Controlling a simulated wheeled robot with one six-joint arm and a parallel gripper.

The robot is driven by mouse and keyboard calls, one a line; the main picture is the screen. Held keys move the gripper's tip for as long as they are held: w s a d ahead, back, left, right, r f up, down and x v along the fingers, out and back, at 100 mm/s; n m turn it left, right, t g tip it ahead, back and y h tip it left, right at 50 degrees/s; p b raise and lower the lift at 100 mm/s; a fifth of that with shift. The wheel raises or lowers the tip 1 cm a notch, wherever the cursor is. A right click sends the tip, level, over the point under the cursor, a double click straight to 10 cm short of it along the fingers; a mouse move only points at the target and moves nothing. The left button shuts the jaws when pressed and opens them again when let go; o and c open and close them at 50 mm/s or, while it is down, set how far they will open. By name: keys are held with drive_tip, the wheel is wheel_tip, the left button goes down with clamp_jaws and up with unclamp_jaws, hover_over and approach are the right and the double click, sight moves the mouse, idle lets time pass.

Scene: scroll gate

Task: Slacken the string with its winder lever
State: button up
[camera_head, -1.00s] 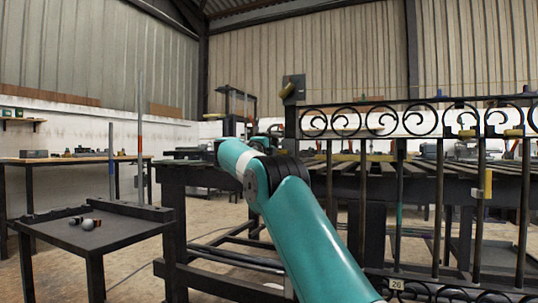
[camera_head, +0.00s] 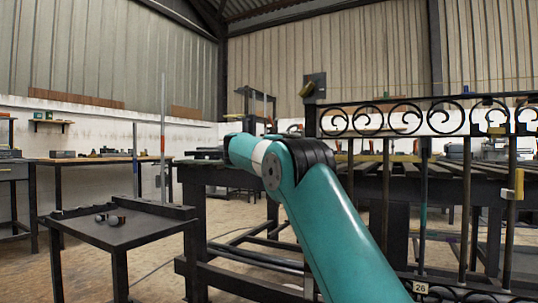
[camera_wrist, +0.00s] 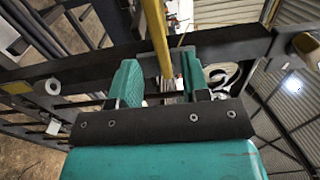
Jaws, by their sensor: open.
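In the wrist view, my gripper (camera_wrist: 157,72) is open, its two teal fingers apart. A yellow bar (camera_wrist: 158,35), which looks like a lever, runs from the top of the picture down into the gap between the fingers. I cannot tell whether either finger touches it. In the head view, a yellow piece (camera_head: 308,88) sits tilted by a dark plate (camera_head: 315,84) at the left end of the scroll gate. I cannot tell whether it is the same piece. The gripper is not visible there.
The black scroll gate (camera_head: 470,100) fills the right side, with yellow pieces on its bars, one at the right (camera_head: 519,184). A dark slatted table (camera_head: 408,168) stands there too. A small black table (camera_head: 125,232) with small items stands at left, with open floor between.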

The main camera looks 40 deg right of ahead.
drive_tip(key=v, duration=1.3)
drive_tip(key=shift+r, duration=0.1)
